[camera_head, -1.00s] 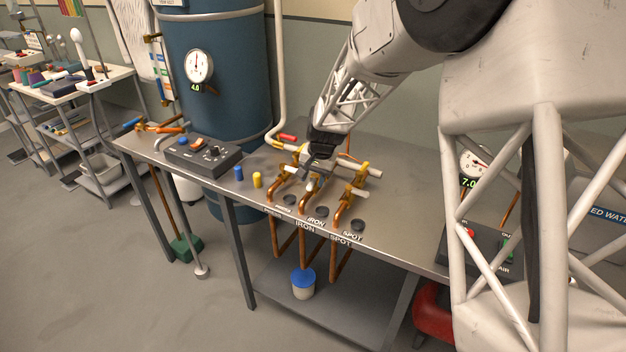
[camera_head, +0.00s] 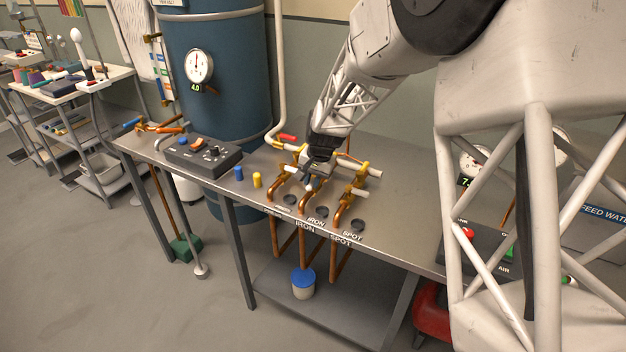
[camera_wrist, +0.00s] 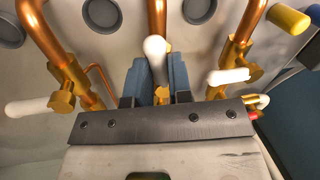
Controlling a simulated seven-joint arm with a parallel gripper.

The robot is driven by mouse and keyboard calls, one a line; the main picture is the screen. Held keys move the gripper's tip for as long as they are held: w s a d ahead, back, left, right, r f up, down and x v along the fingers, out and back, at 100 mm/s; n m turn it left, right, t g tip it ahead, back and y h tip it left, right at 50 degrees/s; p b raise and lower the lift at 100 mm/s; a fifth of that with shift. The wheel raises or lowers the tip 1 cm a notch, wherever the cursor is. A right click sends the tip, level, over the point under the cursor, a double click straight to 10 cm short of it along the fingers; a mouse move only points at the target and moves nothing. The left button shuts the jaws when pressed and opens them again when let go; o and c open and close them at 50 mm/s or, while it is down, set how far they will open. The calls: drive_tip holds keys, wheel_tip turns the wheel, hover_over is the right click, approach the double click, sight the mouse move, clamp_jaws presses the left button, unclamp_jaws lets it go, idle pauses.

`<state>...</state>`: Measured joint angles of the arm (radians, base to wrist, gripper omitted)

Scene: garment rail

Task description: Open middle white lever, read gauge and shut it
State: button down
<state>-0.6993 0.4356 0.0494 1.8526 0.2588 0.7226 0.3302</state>
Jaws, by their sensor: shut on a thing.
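Three brass valves on copper pipes stand on the steel bench. The middle white lever (camera_wrist: 155,48) sits between the blue-grey fingers of my gripper (camera_wrist: 159,76), which is shut on it; its rounded end points along its pipe. In the head view my gripper (camera_head: 315,177) hides most of the middle valve. The outer white levers, one at the left (camera_wrist: 27,106) and one at the right (camera_wrist: 228,76) of the wrist view, lie crosswise to their pipes. A round gauge (camera_head: 199,66) on the blue tank shows 4.0. Another gauge (camera_head: 468,163) at the right is partly hidden.
The bench (camera_head: 400,235) has free room right of the valves. A dark control box (camera_head: 203,157), a blue cap (camera_head: 239,173) and a yellow cap (camera_head: 257,180) stand to the left. The side valves are close to my fingers. A blue-lidded tub (camera_head: 303,283) is below.

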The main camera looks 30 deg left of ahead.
drive_tip(key=shift+s+a+m, duration=0.1)
drive_tip(key=shift+a+m, duration=0.2)
drive_tip(key=shift+m, duration=0.8)
drive_tip(key=c, duration=1.1)
unclamp_jaws()
drive_tip(key=shift+o, duration=0.2)
wheel_tip(320, 180, up, 8)
drive_tip(key=d, duration=0.1)
drive_tip(key=shift+d+f, duration=0.15)
drive_tip(key=shift+d, duration=0.1)
